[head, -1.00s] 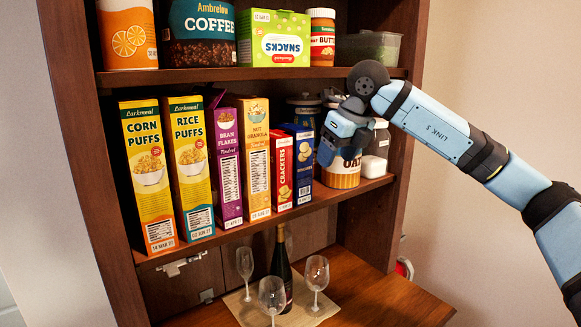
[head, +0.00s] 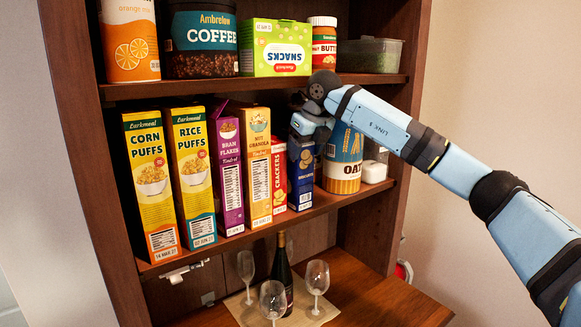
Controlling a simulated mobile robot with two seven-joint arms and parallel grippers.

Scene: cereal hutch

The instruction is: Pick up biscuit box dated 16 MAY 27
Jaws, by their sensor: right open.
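A narrow dark blue box (head: 301,178) with round biscuits pictured on it stands upright on the middle shelf. It is at the right end of the row of boxes, beside the red crackers box (head: 279,178). The date at its foot is too small to read. My right gripper (head: 300,122) is open at the top of the blue box, in front of its upper edge. The fingertips are partly hidden, and I cannot tell whether they touch the box. My left gripper is not in view.
Left of the crackers stand nut granola (head: 258,170), bran flakes (head: 230,180), rice puffs (head: 191,170) and corn puffs (head: 151,180). An oat canister (head: 342,170) stands close on the right. The upper shelf (head: 200,90) is just above; glasses and a bottle (head: 282,275) stand below.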

